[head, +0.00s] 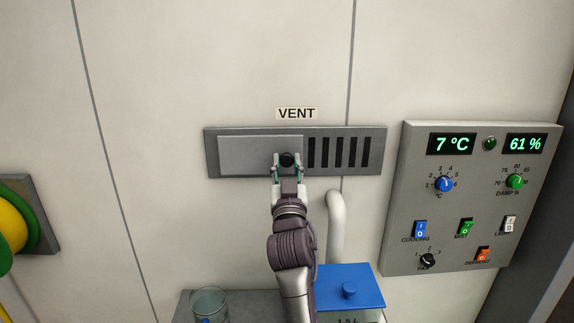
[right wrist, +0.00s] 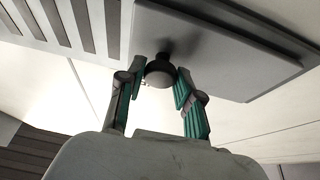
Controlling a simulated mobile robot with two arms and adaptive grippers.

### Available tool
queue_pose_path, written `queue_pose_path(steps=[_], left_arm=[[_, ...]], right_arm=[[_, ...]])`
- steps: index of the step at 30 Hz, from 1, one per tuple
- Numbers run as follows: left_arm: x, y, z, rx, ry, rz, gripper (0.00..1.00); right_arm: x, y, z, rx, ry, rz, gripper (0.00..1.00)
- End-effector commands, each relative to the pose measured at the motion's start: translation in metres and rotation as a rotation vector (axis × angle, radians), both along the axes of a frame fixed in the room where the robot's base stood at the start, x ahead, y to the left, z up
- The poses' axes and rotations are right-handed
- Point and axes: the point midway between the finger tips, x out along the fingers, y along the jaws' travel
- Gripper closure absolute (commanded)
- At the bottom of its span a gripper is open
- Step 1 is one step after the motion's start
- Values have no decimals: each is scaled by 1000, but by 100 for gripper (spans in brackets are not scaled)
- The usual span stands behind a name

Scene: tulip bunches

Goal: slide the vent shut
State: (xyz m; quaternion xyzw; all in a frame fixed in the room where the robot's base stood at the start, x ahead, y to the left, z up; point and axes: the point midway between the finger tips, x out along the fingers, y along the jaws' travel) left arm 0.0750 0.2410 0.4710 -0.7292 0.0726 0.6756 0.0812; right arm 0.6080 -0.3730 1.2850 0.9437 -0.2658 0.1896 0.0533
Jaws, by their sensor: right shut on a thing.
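The vent (head: 380,139) is a grey frame on the wall below a "VENT" label (head: 297,113). Its flat grey sliding cover (head: 245,152) sits at the left of the frame, and several dark slots (head: 340,152) show uncovered to the right of it. A round dark knob (head: 287,160) stands near the cover's lower right corner. My right gripper (head: 288,166) is shut on the knob. In the right wrist view, its green-padded fingers (right wrist: 159,88) sit on either side of the knob (right wrist: 160,72), below the cover (right wrist: 225,45). My left gripper is not in view.
A control panel (head: 397,235) with displays, dials and switches is on the wall at the right. Below are a pale pipe (head: 337,225), a blue-lidded container (head: 349,288) and a glass (head: 209,304). A yellow and green round thing (head: 12,225) is at the left edge.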

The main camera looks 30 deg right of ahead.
Motion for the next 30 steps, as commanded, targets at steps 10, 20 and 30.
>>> queue_pose_path(steps=[10,20,30], left_arm=[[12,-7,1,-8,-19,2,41],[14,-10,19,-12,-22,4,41],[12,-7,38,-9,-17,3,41]], right_arm=[[0,-2,-1,2,4,-2,100],[-23,-39,2,-3,8,-7,100],[-70,-115,1,-5,8,-7,100]])
